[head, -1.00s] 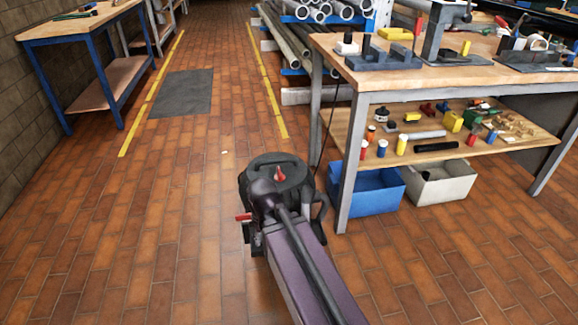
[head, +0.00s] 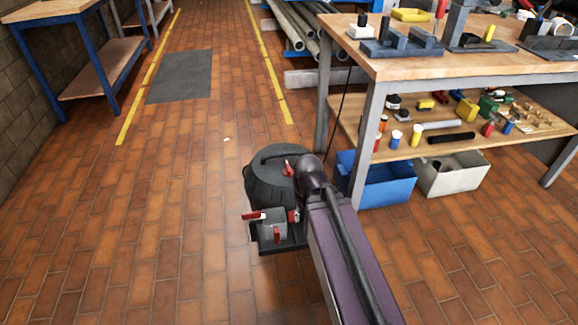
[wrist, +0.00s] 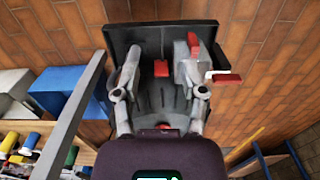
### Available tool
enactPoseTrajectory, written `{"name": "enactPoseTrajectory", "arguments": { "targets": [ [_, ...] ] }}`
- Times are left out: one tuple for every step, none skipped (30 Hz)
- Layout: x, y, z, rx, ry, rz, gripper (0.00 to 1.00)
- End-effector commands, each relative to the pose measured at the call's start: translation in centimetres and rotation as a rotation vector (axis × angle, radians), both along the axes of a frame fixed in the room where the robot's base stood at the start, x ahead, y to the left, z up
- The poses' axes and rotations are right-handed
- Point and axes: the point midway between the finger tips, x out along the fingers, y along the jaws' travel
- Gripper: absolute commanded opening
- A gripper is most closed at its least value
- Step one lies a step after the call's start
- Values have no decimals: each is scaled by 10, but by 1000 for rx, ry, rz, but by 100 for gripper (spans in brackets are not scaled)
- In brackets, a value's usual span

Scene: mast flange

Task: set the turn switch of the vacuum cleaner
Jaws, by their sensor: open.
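The vacuum cleaner (head: 262,182) is a dark drum on the floor, left of the workbench. A grey box (head: 268,222) on its near side carries several red parts, including a red-tipped lever (head: 253,215) pointing left. I cannot tell for sure which part is the turn switch. In the wrist view, the lever (wrist: 225,77) lies right of the right finger. My gripper (wrist: 158,60) is open above the cleaner, its fingers apart with a red block (wrist: 161,68) showing between them. The right finger overlaps the grey box; contact is unclear. In the head view my wrist hides the fingers.
The workbench (head: 440,60) stands close on the right, one leg just beside the cleaner. A blue bin (head: 385,188) and a white bin (head: 450,178) sit under it. Open tiled floor lies left of the cleaner, with a grey mat (head: 180,77) farther off.

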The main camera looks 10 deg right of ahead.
Motion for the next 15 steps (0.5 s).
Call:
{"name": "enactPoseTrajectory", "arguments": {
  "targets": [
    [0, 0, 0, 0, 0, 0, 54],
    [0, 0, 0, 0, 0, 0, 54],
    [0, 0, 0, 0, 0, 0, 54],
    [0, 0, 0, 0, 0, 0, 54],
    [0, 0, 0, 0, 0, 0, 54],
    [1, 0, 0, 0, -1, 0, 54],
    [2, 0, 0, 0, -2, 0, 54],
    [4, 0, 1, 0, -5, 0, 54],
    [8, 0, 2, 0, -10, 0, 54],
    [12, 0, 3, 0, -16, 0, 54],
    [17, 0, 4, 0, -23, 0, 54],
    [25, 0, 6, 0, -34, 0, 54],
    [33, 0, 8, 0, -46, 0, 54],
    [42, 0, 10, 0, -59, -2, 54],
    [55, 0, 13, 0, -79, -6, 54]
  ]
}}
